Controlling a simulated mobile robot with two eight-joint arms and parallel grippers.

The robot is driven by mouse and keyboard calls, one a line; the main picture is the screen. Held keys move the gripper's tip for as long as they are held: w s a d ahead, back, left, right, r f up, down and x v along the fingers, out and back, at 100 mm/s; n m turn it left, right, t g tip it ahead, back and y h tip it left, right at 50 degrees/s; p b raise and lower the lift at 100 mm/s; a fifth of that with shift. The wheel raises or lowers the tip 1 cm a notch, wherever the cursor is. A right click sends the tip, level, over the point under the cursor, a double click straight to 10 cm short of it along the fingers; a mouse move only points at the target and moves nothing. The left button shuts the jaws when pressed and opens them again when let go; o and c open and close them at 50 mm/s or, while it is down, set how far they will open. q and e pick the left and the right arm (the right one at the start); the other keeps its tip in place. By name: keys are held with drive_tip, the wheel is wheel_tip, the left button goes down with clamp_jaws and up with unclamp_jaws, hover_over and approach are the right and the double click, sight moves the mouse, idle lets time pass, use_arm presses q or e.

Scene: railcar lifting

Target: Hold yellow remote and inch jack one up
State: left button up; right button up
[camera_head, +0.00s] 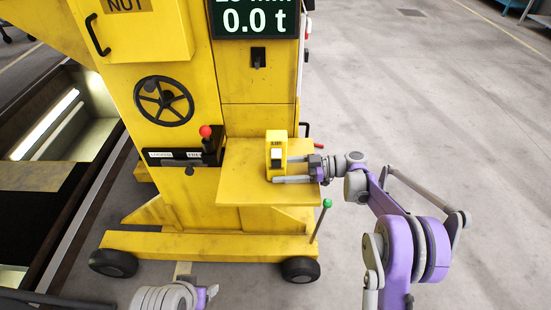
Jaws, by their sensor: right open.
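The yellow remote (276,146) stands upright on the yellow shelf (240,184) of the jack. It has a pale button or switch and a small label on its front. My right gripper (283,169) reaches in from the right at the remote, open, with one finger beside it and the other nearer the camera. Whether a finger touches the remote cannot be told. The yellow jack (190,95) stands on wheels and its display (252,19) reads 0.0 t, with a partly cut-off line above. My left arm shows only at the bottom edge; its gripper fingers are not visible.
The jack carries a black handwheel (164,101), a red-knobbed lever (206,132) and a green-knobbed lever (327,204). A dark pit (40,190) with a lit light lies on the left. The grey floor at the right is open.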

drive_tip(key=shift+a, duration=0.25)
drive_tip(key=c, duration=1)
drive_tip(key=shift+c, duration=0.2)
idle(1.5)
